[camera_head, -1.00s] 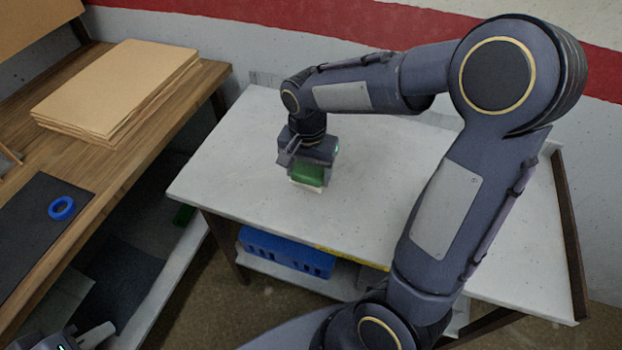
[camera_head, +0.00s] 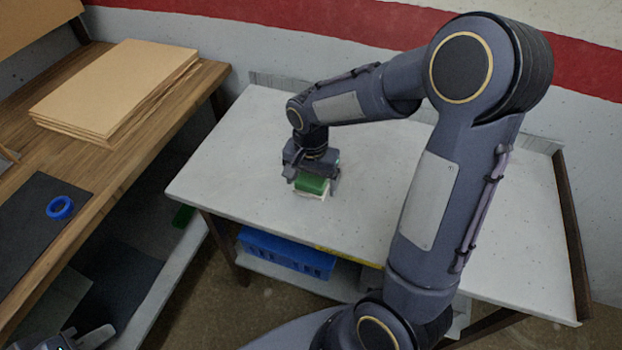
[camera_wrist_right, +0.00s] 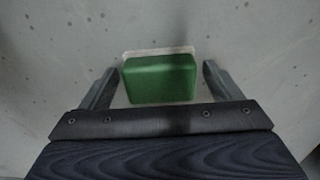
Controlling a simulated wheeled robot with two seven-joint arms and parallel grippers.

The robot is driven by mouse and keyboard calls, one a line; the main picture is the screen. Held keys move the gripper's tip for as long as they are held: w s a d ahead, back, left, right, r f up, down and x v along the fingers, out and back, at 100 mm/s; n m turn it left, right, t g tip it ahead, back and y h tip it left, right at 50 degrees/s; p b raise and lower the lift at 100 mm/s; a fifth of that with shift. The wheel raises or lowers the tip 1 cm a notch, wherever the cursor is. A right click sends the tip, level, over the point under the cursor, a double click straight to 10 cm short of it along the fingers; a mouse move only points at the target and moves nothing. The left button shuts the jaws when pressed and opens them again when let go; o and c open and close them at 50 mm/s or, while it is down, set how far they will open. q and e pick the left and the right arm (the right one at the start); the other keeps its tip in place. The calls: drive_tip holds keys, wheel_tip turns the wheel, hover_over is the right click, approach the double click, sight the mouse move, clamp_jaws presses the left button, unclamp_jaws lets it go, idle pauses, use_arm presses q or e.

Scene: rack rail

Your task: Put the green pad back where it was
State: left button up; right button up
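The green pad (camera_head: 312,185), a green block with a pale layer under it, rests on the light grey table. It also shows in the right wrist view (camera_wrist_right: 160,80), between the two fingers with a gap on each side. My right gripper (camera_head: 312,182) is open around the pad and touches neither side in the wrist view (camera_wrist_right: 160,88). My left gripper (camera_head: 92,338) shows only partly at the bottom left corner, far from the pad; its opening cannot be made out.
The light grey table (camera_head: 240,150) is otherwise clear. A blue crate (camera_head: 285,252) sits on the shelf below. On the wooden bench at left are cardboard sheets (camera_head: 120,85) and a blue tape ring (camera_head: 60,207) on a dark mat (camera_head: 35,235). A wall stands behind.

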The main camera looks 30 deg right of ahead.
sight(311, 179)
drive_tip(key=shift+r, duration=0.5)
wheel_tip(311, 179, up, 11)
drive_tip(key=p, duration=0.2)
drive_tip(key=s+a+n+t+y, duration=0.1)
drive_tip(key=s+n+t, duration=0.1)
drive_tip(key=s, duration=0.3)
drive_tip(key=s+a+n+t+y, duration=0.1)
drive_tip(key=s+n, duration=0.2)
drive_tip(key=s, duration=0.3)
drive_tip(key=s+a+n+t+y, duration=0.1)
drive_tip(key=s+a+n+t, duration=0.1)
drive_tip(key=s, duration=0.4)
drive_tip(key=shift+r+n+t+y, duration=0.2)
drive_tip(key=shift+n+t+y, duration=0.15)
drive_tip(key=shift+n, duration=0.35)
wheel_tip(311, 179, up, 4)
drive_tip(key=p, duration=0.3)
drive_tip(key=shift+f, duration=0.15)
